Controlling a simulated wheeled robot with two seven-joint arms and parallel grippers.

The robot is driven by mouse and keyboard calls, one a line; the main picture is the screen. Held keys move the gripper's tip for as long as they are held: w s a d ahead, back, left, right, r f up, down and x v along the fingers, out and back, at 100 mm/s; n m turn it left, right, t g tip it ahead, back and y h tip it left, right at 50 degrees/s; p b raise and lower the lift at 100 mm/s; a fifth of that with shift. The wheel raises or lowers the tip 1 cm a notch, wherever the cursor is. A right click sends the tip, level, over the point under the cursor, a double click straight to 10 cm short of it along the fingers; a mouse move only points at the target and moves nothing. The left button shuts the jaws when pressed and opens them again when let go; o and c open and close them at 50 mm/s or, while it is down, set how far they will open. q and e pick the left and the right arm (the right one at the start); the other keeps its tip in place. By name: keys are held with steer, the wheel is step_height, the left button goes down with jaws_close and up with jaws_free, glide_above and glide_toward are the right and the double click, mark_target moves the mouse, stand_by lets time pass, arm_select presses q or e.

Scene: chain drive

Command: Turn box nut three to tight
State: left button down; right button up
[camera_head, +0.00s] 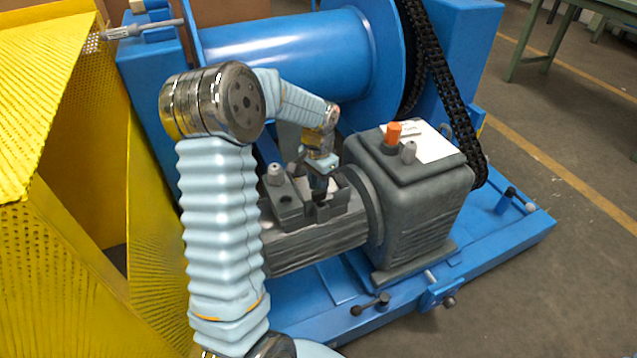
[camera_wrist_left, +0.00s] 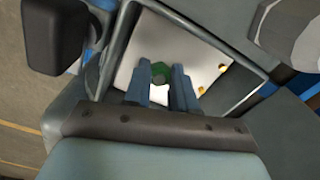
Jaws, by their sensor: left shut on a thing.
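The open grey terminal box (camera_head: 346,207) sits on top of the grey ribbed motor (camera_head: 310,248). My left gripper (camera_head: 320,190) points down into this box. In the left wrist view the box's rim (camera_wrist_left: 248,104) surrounds a pale floor. My left gripper (camera_wrist_left: 161,85) is shut on a small green nut (camera_wrist_left: 160,68), with one finger on each side of it. Two small brass-coloured parts (camera_wrist_left: 222,68) lie to the right in the box. No number is readable on the nut. In the head view the nut is hidden. My right gripper is not in view.
A grey gearbox (camera_head: 425,195) with an orange plug (camera_head: 393,132) and a white sheet stands right of the motor. A blue drum (camera_head: 290,50) and black chain (camera_head: 440,80) are behind. A yellow perforated guard (camera_head: 50,130) stands left. Open floor lies at the right.

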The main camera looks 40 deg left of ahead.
arm_select(q)
steer(key=shift+w+a+r+m, duration=0.1)
steer(key=shift+w+r+m, duration=0.1)
steer(key=shift+m, duration=0.7)
steer(key=c, duration=1.1)
jaws_free()
steer(key=shift+c, duration=0.2)
steer(key=shift+o, duration=1.1)
steer(key=shift+s+f, duration=0.1)
steer(key=shift+s, duration=0.05)
step_height(320, 180, up, 14)
steer(key=shift+p, duration=0.3)
steer(key=shift+s+f, duration=0.1)
